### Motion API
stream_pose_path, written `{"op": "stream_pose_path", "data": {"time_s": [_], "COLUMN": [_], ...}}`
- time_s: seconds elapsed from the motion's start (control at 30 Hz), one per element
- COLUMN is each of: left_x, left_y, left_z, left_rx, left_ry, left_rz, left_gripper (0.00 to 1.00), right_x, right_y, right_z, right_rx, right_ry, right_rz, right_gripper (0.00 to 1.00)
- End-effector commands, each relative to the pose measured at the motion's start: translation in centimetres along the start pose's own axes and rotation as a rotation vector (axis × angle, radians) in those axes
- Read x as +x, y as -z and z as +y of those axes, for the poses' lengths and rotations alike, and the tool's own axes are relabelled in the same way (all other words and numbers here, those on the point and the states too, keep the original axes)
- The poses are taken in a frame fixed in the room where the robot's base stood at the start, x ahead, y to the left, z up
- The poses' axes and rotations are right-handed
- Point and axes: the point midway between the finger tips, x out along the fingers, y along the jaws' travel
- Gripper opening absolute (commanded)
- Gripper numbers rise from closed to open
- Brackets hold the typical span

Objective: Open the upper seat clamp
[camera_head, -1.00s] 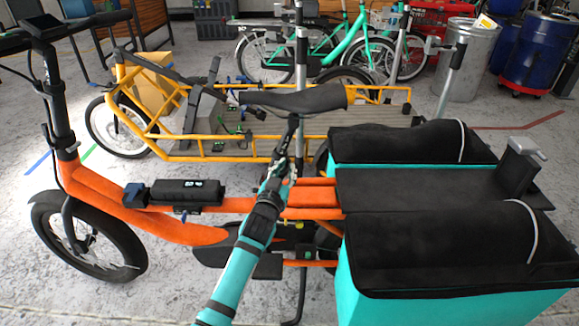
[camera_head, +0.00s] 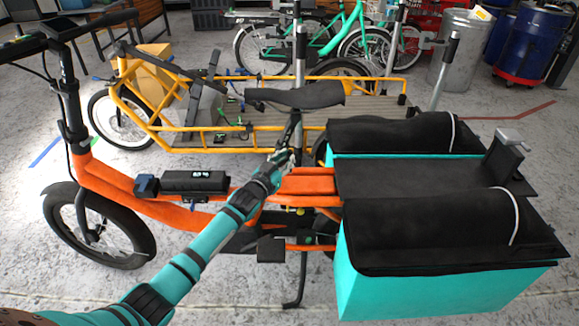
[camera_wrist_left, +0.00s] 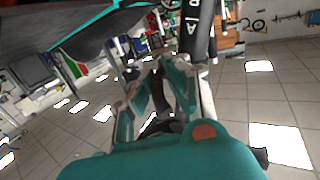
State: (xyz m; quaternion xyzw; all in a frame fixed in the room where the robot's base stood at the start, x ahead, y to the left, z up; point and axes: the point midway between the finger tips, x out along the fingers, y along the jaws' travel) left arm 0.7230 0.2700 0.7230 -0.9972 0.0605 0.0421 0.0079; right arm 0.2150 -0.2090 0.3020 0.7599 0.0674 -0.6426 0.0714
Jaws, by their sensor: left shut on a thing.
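The orange cargo bike's black saddle (camera_head: 295,97) stands on a dark seat post (camera_head: 297,128). My left gripper (camera_head: 287,153) reaches up from the lower left to the post just below the saddle. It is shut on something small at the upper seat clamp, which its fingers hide. In the left wrist view the left gripper's fingers (camera_wrist_left: 160,75) converge beside a dark tube with white letters (camera_wrist_left: 198,30). The clamp's lever cannot be made out, so I cannot tell how far it is open. My right gripper is not in view.
The orange frame (camera_head: 180,213) with a black battery (camera_head: 195,181) lies left of my arm. Black-topped turquoise bags (camera_head: 440,290) stand at the right. A yellow cargo bike (camera_head: 285,140) is close behind. Open floor shows at the lower left.

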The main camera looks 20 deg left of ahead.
Motion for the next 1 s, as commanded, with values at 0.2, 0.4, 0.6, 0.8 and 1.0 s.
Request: {"op": "stream_pose_path", "data": {"time_s": [0.2,0.4,0.6,0.8,1.0], "left_x": [0.22,0.20,0.22,0.23,0.21], "left_y": [-0.28,-0.28,-0.23,-0.15,-0.11], "left_z": [0.46,0.53,0.32,0.05,-0.13], "left_rx": [-0.006,-0.005,-0.004,-0.002,0.000], "left_ry": [-0.018,-0.019,-0.016,-0.012,-0.009], "left_rz": [-0.005,-0.005,-0.005,-0.005,-0.005], "left_gripper": [0.00,0.16,0.34,0.34,0.34], "right_x": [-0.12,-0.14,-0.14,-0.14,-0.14], "right_y": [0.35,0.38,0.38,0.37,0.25], "right_z": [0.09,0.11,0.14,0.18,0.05], "right_rx": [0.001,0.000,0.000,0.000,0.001], "right_ry": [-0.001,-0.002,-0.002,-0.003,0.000], "right_rz": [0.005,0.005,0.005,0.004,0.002], "right_gripper": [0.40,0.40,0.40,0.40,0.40]}}
